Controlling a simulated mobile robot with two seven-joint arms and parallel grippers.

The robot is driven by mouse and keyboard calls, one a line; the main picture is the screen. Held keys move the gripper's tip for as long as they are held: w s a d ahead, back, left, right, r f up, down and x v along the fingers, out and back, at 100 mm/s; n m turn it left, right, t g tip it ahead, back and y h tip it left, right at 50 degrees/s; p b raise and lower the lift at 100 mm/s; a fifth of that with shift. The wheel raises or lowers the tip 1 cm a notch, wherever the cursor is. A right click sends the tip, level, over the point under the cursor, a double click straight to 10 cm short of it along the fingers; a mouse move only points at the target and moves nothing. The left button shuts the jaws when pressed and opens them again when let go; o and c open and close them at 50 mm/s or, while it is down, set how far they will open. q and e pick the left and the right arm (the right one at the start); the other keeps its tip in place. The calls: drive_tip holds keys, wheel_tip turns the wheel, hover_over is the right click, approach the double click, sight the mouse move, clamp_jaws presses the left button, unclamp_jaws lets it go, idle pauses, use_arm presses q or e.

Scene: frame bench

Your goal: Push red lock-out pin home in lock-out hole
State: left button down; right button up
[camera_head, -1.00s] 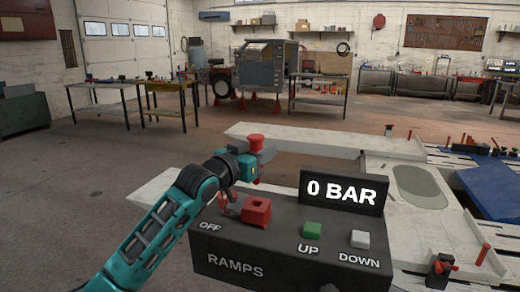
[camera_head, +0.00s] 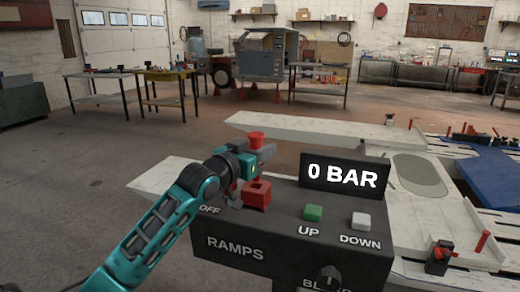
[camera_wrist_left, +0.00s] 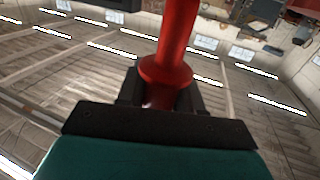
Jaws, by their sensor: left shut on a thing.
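The red lock-out pin (camera_head: 257,138) is in my left gripper (camera_head: 262,158), its round red head standing above the jaws. In the left wrist view the red pin (camera_wrist_left: 174,50), with a collar, is clamped between the dark fingers (camera_wrist_left: 162,98). Just below the gripper, a red block (camera_head: 257,195) with a dark opening on top, which looks like the lock-out hole (camera_head: 258,185), sits on the dark control box. The pin's lower end is hidden by the gripper, so I cannot tell whether it is in the hole. My right gripper is not in view.
The control box (camera_head: 235,249) carries a green UP button (camera_head: 313,212), a white DOWN button (camera_head: 361,220), a dark knob (camera_head: 329,277) and a display (camera_head: 345,178) reading 0 BAR. Pale ramps (camera_head: 320,129) lie behind it. The floor to the left is clear.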

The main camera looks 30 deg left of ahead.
use_arm(q)
drive_tip(key=shift+r, duration=0.1)
drive_tip(key=shift+p, duration=0.4)
drive_tip(key=shift+p, duration=0.5)
idle(0.9)
drive_tip(key=shift+f+b, duration=0.95)
drive_tip(key=shift+f, duration=1.5)
drive_tip(key=c, duration=1.1)
unclamp_jaws()
drive_tip(key=o, duration=0.4)
drive_tip(key=shift+o, duration=0.2)
drive_tip(key=shift+f, duration=0.1)
